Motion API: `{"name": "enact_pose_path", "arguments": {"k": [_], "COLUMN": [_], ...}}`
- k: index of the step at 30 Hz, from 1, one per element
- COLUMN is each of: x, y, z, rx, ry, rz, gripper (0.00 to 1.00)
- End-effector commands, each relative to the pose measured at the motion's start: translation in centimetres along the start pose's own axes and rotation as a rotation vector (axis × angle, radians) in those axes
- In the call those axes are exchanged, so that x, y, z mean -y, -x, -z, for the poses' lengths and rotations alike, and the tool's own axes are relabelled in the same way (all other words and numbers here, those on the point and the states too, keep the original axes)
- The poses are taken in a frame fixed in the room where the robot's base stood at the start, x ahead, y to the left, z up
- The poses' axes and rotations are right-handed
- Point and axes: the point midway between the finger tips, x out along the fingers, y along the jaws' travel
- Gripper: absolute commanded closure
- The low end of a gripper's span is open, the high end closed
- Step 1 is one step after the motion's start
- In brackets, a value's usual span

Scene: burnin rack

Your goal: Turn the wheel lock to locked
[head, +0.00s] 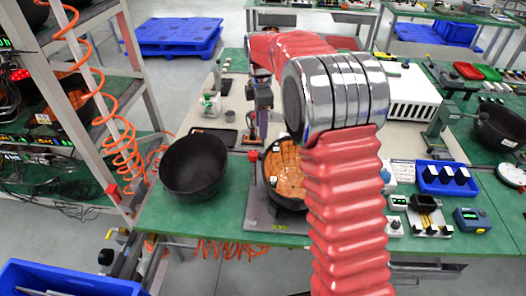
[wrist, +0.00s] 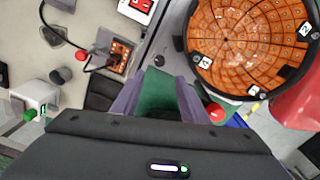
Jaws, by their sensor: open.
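I cannot clearly pick out a wheel lock in either view. My gripper (head: 262,138) hangs point down over the workbench, left of the round orange piece (head: 286,172). In the wrist view my gripper (wrist: 158,82) is open, with green bench surface between its two purple-grey fingers and nothing held. The orange piece (wrist: 240,40) has a dark rim with black clips and lies at upper right there, apart from the fingers. A red ball knob (wrist: 216,113) is just right of the right finger; a red knob (head: 252,154) also shows beside the orange piece in the head view.
A black bowl (head: 195,163) stands on the green bench at left. A metal rack (head: 100,90) with a coiled orange hose (head: 118,150) stands farther left. A blue bin (head: 446,178) and small devices (head: 472,220) occupy the right. My arm hides part of the bench.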

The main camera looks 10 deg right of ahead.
Motion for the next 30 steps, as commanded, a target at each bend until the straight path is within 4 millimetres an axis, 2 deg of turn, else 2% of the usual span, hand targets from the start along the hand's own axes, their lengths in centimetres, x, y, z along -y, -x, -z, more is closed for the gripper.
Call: {"name": "enact_pose_path", "arguments": {"k": [21, 25, 30], "x": [0.1, 0.0, 0.0], "y": [-10.7, -11.8, -12.3], "z": [-0.1, -0.1, -0.1], "rx": [0.000, 0.000, 0.000], "ry": [-0.001, -0.002, -0.002], "rz": [0.002, 0.001, 0.000], "gripper": [0.60, 0.60, 0.60]}}
